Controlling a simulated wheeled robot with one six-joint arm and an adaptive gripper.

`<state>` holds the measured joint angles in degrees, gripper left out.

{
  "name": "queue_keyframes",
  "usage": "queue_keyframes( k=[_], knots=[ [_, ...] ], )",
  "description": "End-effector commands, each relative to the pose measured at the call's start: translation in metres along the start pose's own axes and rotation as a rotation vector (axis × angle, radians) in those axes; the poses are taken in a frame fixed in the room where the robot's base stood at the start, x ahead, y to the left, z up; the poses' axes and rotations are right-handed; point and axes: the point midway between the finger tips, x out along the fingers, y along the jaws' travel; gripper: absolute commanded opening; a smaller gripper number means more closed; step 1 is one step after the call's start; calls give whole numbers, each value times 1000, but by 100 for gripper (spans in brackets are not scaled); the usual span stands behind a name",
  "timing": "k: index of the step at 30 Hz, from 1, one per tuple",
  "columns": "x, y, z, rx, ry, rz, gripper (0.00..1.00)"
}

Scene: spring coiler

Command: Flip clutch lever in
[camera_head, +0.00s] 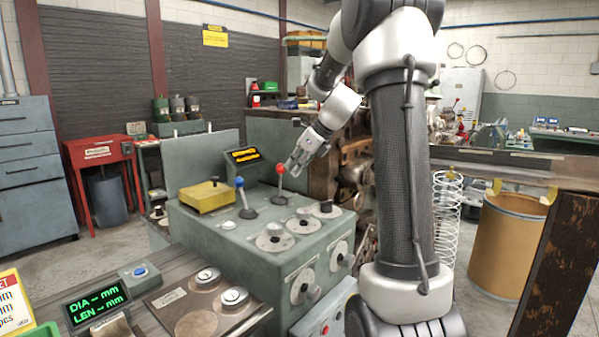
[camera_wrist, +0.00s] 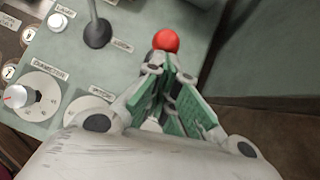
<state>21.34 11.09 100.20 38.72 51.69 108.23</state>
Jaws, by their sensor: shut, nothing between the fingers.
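A lever with a red ball knob (camera_head: 280,169) stands on the grey-green control console (camera_head: 190,235). The red knob (camera_wrist: 166,40) also shows in the wrist view, just beyond my fingertips. A second lever with a blue ball knob (camera_head: 239,182) stands to its left and leans a little. Its dark base and stalk (camera_wrist: 97,32) show at the top of the wrist view, with the knob out of frame. I cannot read which lever is the clutch. My gripper (camera_head: 291,168) is shut and empty, close beside the red knob; it shows in the wrist view too (camera_wrist: 170,78). Contact is unclear.
Several dials (camera_head: 275,240) and a yellow box (camera_head: 207,195) sit on the console top. A small display (camera_head: 243,156) stands behind the levers. Coiler machinery (camera_head: 355,175) is right of the console. A DIA/LEN readout (camera_head: 97,303) stands front left.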

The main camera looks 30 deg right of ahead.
Motion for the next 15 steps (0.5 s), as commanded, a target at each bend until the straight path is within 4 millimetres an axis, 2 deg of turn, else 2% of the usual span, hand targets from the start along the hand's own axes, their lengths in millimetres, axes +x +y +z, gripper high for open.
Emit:
queue_keyframes(
  k=[6,15],
  knots=[
    [9,-4,25,19,176,26,0],
    [19,-9,46,46,332,46,0]
  ],
)
